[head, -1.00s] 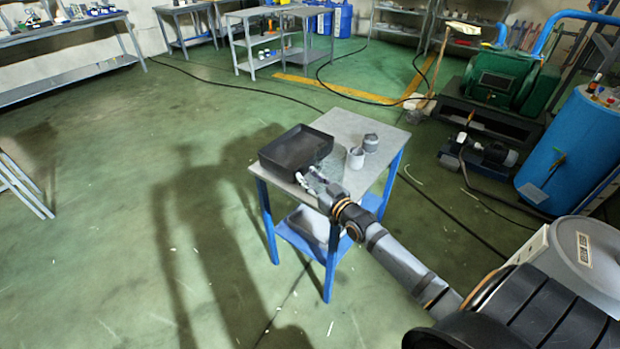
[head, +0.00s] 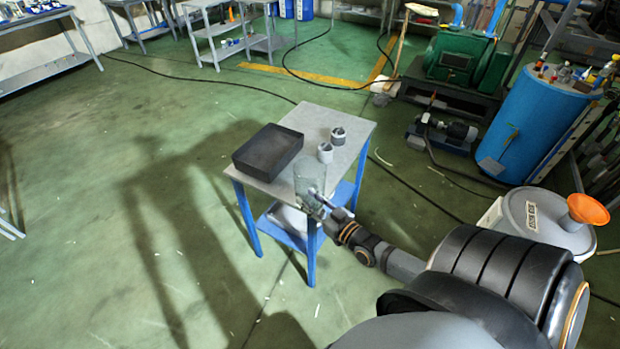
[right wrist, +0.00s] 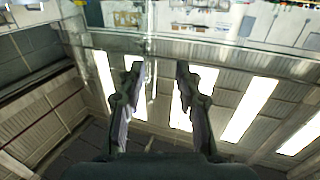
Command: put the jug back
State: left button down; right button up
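The clear glass jug (head: 309,177) shows faintly at the near corner of the small table (head: 352,117). My right gripper (head: 313,199) is at its near side, with its fingers closed on part of the glass. In the right wrist view the jug's clear wall (right wrist: 225,52) spans the area beyond the fingertips (right wrist: 158,70). The fingers have a gap between them, and a thin clear strip shows in it. The exact grip and whether the jug touches the table are hard to see. My left gripper is not in view.
A black tray (head: 268,151) lies on the table's left part. Two small grey-white containers (head: 325,152) (head: 338,136) stand right of it. A blue drum (head: 540,125) and a grey round vessel with an orange funnel (head: 588,209) are to the right. Open floor lies left.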

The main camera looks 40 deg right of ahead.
jog(key=o, duration=1.4)
jog(key=s+d, duration=0.1)
jog(key=s, duration=1.1)
jog(key=shift+r, duration=0.1)
grip_shut()
jog(key=shift+w, duration=0.1)
